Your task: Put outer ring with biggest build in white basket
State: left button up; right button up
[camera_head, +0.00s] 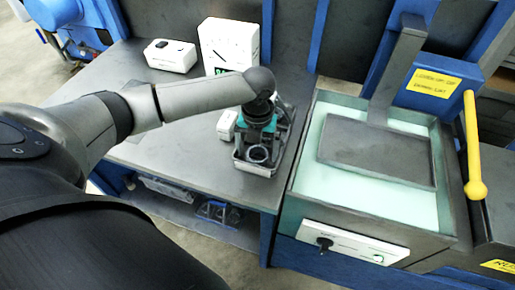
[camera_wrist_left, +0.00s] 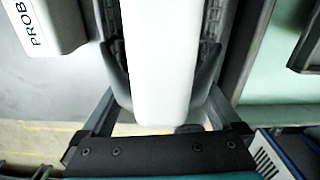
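My left gripper (camera_head: 262,142) points down at the front right of the grey table, over a small pale basket (camera_head: 258,170). A dark round ring (camera_head: 258,154) shows beneath it, at the basket. In the left wrist view, a smooth white piece (camera_wrist_left: 163,60) stands between the two dark fingers of my left gripper (camera_wrist_left: 165,85), which lie close along both its sides. The piece looks like a wide ring seen edge-on, but I cannot be sure. Its far part is cut off by the frame. My right gripper is not in view.
A white box (camera_head: 227,124), lettered "PROB" in the wrist view (camera_wrist_left: 45,25), stands just left of the basket. A white dial box (camera_head: 230,45) stands behind.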

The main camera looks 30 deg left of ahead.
pick_arm(q)
notch_tip(320, 180, up, 12)
jog(key=p, duration=0.2)
jog(key=shift+r, duration=0.15)
dwell(0.4)
dwell(0.3)
